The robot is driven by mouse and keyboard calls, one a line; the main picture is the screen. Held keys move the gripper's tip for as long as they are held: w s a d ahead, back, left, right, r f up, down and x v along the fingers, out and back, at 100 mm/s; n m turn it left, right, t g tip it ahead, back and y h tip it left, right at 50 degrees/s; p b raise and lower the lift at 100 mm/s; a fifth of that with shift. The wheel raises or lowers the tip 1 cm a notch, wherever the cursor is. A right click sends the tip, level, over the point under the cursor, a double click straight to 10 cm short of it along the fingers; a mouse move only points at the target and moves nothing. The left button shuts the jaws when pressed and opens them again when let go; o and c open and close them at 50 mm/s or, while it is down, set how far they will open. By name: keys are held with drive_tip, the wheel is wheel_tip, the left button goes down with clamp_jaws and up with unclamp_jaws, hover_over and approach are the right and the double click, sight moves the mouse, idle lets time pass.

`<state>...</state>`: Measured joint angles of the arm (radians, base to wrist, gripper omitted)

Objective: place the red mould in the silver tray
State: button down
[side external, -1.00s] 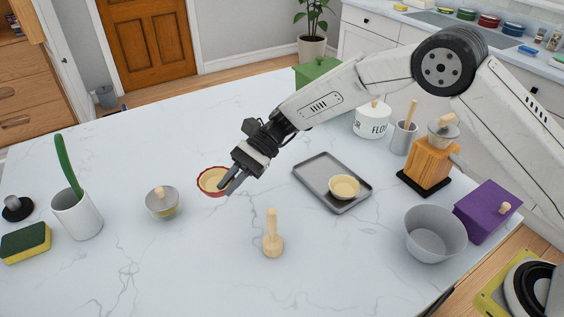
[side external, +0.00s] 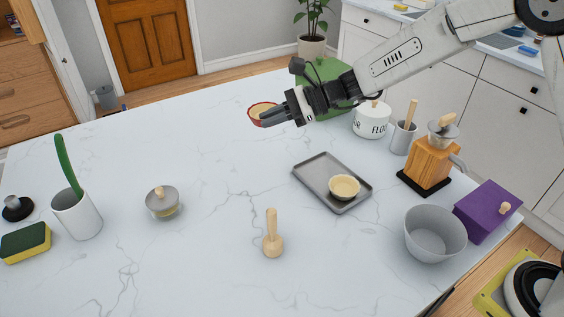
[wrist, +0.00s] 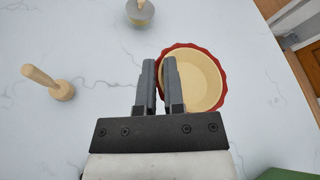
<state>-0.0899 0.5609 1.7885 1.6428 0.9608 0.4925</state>
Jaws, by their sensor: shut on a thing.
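The red mould (side external: 256,111) has a fluted red rim and a cream inside. My gripper (side external: 268,118) is shut on its rim and holds it up over the far part of the counter. In the wrist view the mould (wrist: 206,82) sits at the right fingertip, with its near wall between the fingers of my gripper (wrist: 160,70). The silver tray (side external: 312,187) lies flat on the counter, to the right of and nearer than the gripper. A cream mould (side external: 344,186) stands in the tray's right part; the left part is bare.
A wooden tamper (side external: 272,240) stands in front of the tray. A grey bowl (side external: 435,235), purple box (side external: 488,212) and wooden-bodied grinder (side external: 427,165) are to its right. The flour canister (side external: 371,122) is behind it. A lidded bowl (side external: 162,203) stands left.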

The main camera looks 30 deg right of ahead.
drive_tip(key=s+d+r+m+t+h, duration=0.1)
drive_tip(key=s+d+m+t+h, duration=0.3)
drive_tip(key=d, duration=0.6)
drive_tip(key=s+d+m+t+h, duration=0.35)
drive_tip(key=d+m+h, duration=0.2)
drive_tip(key=d, duration=0.35)
drive_tip(key=s+a+f+n+g+y, duration=0.2)
drive_tip(key=a+f+n+y, duration=0.1)
drive_tip(key=a, duration=0.7)
drive_tip(key=s+a+f+n+g+y, duration=0.2)
drive_tip(key=a+n+g+y, duration=0.1)
drive_tip(key=a, duration=0.8)
drive_tip(key=shift+s+f+n+y, duration=0.4)
drive_tip(key=shift+n+y, duration=0.35)
drive_tip(key=shift+y, duration=0.5)
drive_tip(key=shift+w, duration=0.15)
drive_tip(key=w+a+f, duration=0.1)
drive_tip(key=w+f, duration=0.2)
drive_tip(key=w, duration=0.1)
drive_tip(key=w+a+f, duration=0.2)
drive_tip(key=w+f, duration=0.1)
drive_tip(key=w, duration=0.1)
drive_tip(key=w+a+f, duration=0.1)
drive_tip(key=w+f, duration=0.1)
drive_tip(key=w, duration=0.1)
drive_tip(key=shift+w+a+f, duration=0.5)
drive_tip(key=shift+w+f, duration=0.15)
